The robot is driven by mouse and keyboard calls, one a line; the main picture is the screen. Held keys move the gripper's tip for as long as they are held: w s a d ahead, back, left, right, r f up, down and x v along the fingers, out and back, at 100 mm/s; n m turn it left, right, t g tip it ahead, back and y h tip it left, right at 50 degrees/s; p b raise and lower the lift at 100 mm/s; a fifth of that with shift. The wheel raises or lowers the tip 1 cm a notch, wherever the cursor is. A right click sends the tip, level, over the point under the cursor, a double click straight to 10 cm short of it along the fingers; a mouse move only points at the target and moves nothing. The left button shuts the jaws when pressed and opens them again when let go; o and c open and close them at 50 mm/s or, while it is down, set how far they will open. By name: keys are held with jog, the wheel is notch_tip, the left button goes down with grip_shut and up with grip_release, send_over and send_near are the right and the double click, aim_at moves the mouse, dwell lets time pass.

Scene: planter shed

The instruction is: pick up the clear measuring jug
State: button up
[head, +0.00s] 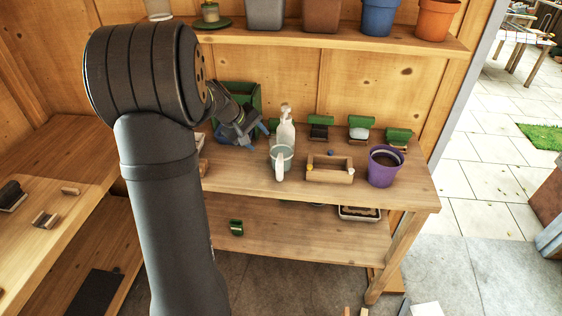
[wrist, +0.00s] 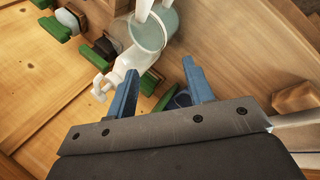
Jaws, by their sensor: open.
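The clear measuring jug (head: 287,156), pale with a white handle toward the front, stands upright on the bench top. In the wrist view the jug (wrist: 154,30) is at the top centre, beyond my fingertips. My gripper (head: 250,136) is open and empty, to the left of the jug and apart from it in the head view. In the wrist view its blue fingers (wrist: 160,80) are spread, with no jug between them.
A white spray bottle (head: 285,132) stands just behind the jug; it also shows in the wrist view (wrist: 124,66). A wooden box (head: 330,174) and a purple pot (head: 384,172) are to the right. A green crate (head: 243,94) is behind my gripper. Green-topped items line the back.

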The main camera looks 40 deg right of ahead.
aim_at(281, 160)
jog(key=s+a+f+n+g+h, duration=0.2)
jog(key=a+f+n+g+h, duration=0.25)
jog(key=a+n+g, duration=0.55)
jog(key=s+d+f+t, duration=0.1)
jog(key=d, duration=0.2)
jog(key=s+d+f+n+t, duration=0.1)
jog(key=s+d, duration=0.1)
jog(key=d, duration=0.1)
jog(key=s+d+f+t, duration=0.1)
jog(key=d, duration=0.3)
jog(key=shift+s+f+n+h, duration=0.25)
jog(key=shift+s+n+h, duration=0.1)
jog(key=shift+s+n, duration=0.05)
jog(key=shift+w+f+x, duration=0.15)
jog(key=shift+x, duration=1.15)
jog(key=shift+w+f+x, duration=0.1)
jog(key=shift+x, duration=1.25)
jog(key=shift+w, duration=0.1)
grip_shut()
